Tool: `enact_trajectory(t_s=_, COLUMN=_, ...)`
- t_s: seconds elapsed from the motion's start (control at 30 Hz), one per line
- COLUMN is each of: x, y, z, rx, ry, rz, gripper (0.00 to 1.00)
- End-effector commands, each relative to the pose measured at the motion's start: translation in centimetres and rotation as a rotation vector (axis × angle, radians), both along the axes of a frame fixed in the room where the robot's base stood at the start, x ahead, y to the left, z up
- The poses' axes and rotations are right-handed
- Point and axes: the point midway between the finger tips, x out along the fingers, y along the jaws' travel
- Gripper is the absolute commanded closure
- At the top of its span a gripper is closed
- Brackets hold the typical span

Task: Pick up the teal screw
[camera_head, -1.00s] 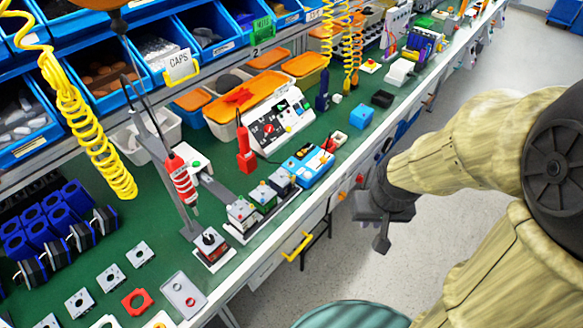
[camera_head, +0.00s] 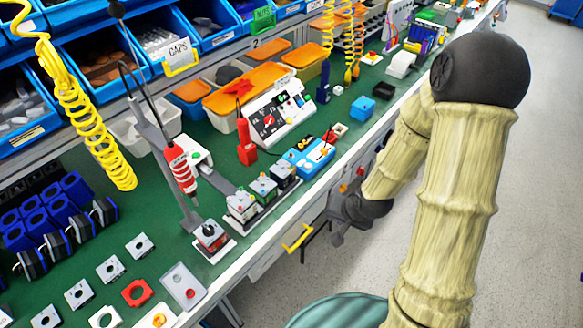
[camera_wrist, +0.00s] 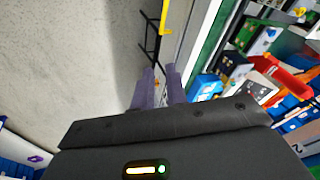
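I cannot make out a teal screw in either view. My gripper (camera_head: 338,222) hangs past the front edge of the bench, over the floor, right of a yellow drawer handle. In the wrist view my gripper (camera_wrist: 159,82) shows two purple-grey fingers with a narrow gap between them and nothing clearly held.
Blue bins (camera_head: 165,42) line the back. Yellow coiled cables (camera_head: 95,130) and a red-and-white hanging tool (camera_head: 180,170) reach down over the bench. A light blue box (camera_head: 308,157) stands near the front edge. The yellow handle (camera_head: 298,239) sticks out below it. The floor (camera_head: 540,200) right is clear.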

Motion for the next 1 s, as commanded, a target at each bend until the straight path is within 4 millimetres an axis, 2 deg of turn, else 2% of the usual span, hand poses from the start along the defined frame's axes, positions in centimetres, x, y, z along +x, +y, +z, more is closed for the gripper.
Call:
enact_trajectory(t_s=0.03, x=0.0, y=0.9, z=-1.6, rx=0.058, ry=0.006, rz=-0.029, gripper=0.86)
enact_trajectory(t_s=0.2, x=0.4, y=4.4, z=-4.9, rx=0.282, ry=0.004, rz=-0.157, gripper=0.86)
enact_trajectory(t_s=0.43, x=0.6, y=9.2, z=-7.2, rx=0.646, ry=0.033, rz=-0.381, gripper=0.86)
enact_trajectory(t_s=0.6, x=1.0, y=12.0, z=-7.2, rx=0.950, ry=0.072, rz=-0.585, gripper=0.86)
enact_trajectory(t_s=0.7, x=1.5, y=13.0, z=-6.7, rx=1.139, ry=0.101, rz=-0.721, gripper=0.86)
enact_trajectory(t_s=0.87, x=2.4, y=13.2, z=-5.5, rx=1.455, ry=0.150, rz=-0.959, gripper=0.86)
enact_trajectory(t_s=1.0, x=3.3, y=12.0, z=-4.4, rx=1.743, ry=0.187, rz=-1.181, gripper=0.86)
